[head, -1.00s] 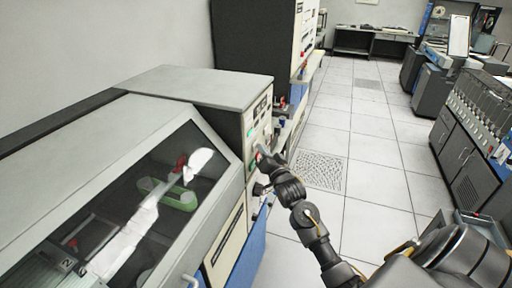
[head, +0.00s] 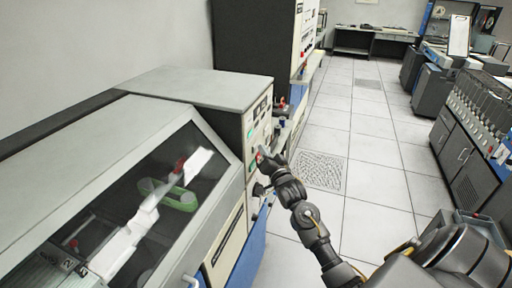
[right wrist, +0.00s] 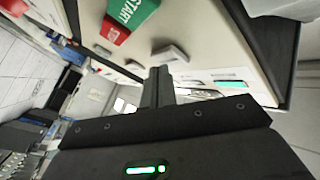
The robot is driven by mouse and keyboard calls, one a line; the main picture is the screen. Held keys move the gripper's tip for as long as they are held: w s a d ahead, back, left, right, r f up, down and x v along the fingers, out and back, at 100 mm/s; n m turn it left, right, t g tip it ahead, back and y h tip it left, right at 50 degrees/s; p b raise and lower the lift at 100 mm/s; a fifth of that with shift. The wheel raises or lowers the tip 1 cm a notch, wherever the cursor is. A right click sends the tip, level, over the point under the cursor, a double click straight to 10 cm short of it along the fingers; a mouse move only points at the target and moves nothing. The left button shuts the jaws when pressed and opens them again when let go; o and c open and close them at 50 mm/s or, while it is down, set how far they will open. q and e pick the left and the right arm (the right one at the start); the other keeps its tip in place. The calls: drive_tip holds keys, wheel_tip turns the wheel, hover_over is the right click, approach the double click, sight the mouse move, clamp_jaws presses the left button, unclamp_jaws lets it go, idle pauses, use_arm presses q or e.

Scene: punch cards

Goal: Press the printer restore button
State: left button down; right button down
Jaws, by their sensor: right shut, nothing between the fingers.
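The printer (head: 185,88) is the large grey machine with a clear sloping window at the left of the head view. Its cream control panel (head: 251,145) faces right and also fills the upper part of the right wrist view (right wrist: 225,45). There a green START button (right wrist: 134,12), a red button (right wrist: 114,33) and grey buttons (right wrist: 170,54) show. I cannot read which one is restore. My right gripper (head: 262,156) is shut and empty, its fingertips (right wrist: 160,72) close to the panel beside a grey button. I cannot tell whether they touch. My left gripper is out of view.
A tall dark cabinet (head: 253,45) stands behind the printer. The tiled floor (head: 375,150) to the right is open, with a perforated tile (head: 320,170). A grey machine (head: 465,150) lines the right side.

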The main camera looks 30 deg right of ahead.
drive_tip(key=shift+s+d, duration=0.3)
drive_tip(key=shift+s, duration=0.1)
drive_tip(key=s+d+p, duration=0.1)
drive_tip(key=s, duration=0.1)
drive_tip(key=s+d+p, duration=0.1)
drive_tip(key=s, duration=0.1)
drive_tip(key=shift+d, duration=0.4)
idle(0.8)
